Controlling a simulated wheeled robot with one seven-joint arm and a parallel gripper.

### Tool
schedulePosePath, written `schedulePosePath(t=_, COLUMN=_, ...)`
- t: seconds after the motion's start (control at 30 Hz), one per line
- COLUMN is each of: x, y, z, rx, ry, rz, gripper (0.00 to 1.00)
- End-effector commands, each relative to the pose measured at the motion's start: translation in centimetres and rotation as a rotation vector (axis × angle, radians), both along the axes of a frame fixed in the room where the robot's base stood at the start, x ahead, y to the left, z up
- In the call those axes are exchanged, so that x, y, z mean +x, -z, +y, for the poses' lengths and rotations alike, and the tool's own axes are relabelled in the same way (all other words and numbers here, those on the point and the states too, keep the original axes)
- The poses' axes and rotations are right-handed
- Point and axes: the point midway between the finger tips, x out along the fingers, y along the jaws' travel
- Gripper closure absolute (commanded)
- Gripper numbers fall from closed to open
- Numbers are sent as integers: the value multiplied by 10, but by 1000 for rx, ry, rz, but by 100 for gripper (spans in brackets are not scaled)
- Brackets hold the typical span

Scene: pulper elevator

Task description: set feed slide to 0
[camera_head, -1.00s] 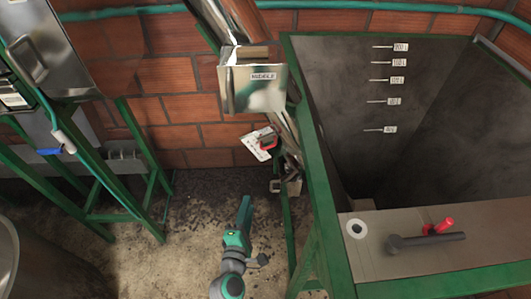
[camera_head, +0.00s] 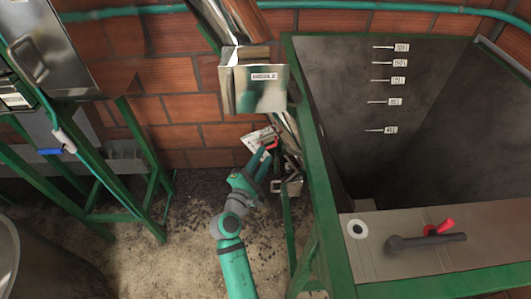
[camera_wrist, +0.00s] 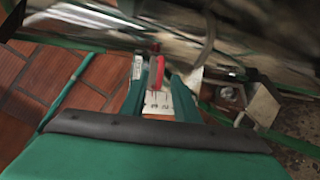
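The feed slide's red handle (camera_head: 270,143) sits low on the shiny inclined tube, beside a white scale plate (camera_head: 256,138). In the wrist view the red handle (camera_wrist: 155,70) stands just ahead of my fingertips, roughly in line with the gap between them. The white plate (camera_wrist: 158,102) with dark marks shows through that gap; its numbers are too blurred to read. My gripper (camera_head: 266,160) reaches up to the handle from below in the head view. Its two green fingers (camera_wrist: 156,88) are apart. I cannot tell whether they touch the handle.
A green-framed tank (camera_head: 320,185) with level marks stands at the right. A metal box (camera_head: 253,82) labelled on its front sits on the tube above. A metal bracket (camera_wrist: 262,104) lies right of my fingers. Open floor (camera_head: 185,235) lies left of my arm.

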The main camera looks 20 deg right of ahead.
Motion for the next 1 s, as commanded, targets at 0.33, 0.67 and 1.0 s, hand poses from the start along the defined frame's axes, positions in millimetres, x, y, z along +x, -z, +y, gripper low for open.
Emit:
schedulePosePath(t=0.33, x=21, y=0, z=-19, rx=1, ry=1, rz=0, gripper=72)
schedulePosePath(t=0.67, x=21, y=0, z=-20, rx=1, ry=0, rz=-1, gripper=89)
schedulePosePath(t=1.0, x=19, y=5, z=-27, rx=1, ry=8, rz=1, gripper=100)
